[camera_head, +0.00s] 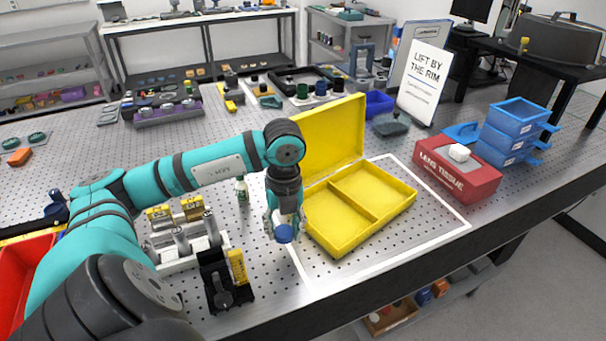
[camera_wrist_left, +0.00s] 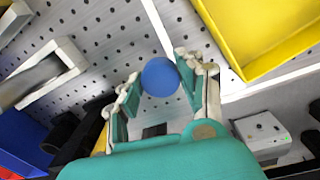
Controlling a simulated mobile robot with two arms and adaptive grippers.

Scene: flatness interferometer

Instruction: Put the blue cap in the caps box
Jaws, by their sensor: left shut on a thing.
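The blue cap (camera_head: 284,233) is small and round. My left gripper (camera_head: 284,222) is shut on it and holds it just left of the yellow box's near wall. In the left wrist view the blue cap (camera_wrist_left: 160,77) sits between the two fingertips of the left gripper (camera_wrist_left: 158,88). The open yellow box (camera_head: 352,244) has its lid (camera_head: 335,135) raised at the back and a divider making two compartments, both looking empty. Its yellow wall also shows in the left wrist view (camera_wrist_left: 236,50). Whether this is the caps box I cannot tell. My right gripper is not in view.
A red tissue box (camera_head: 450,182) and stacked blue trays (camera_head: 512,135) stand to the right. A sign (camera_head: 424,80) stands behind. A black holder (camera_head: 222,285) and a metal fixture (camera_head: 185,243) stand left of the gripper. The white-outlined bench area right of the box is clear.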

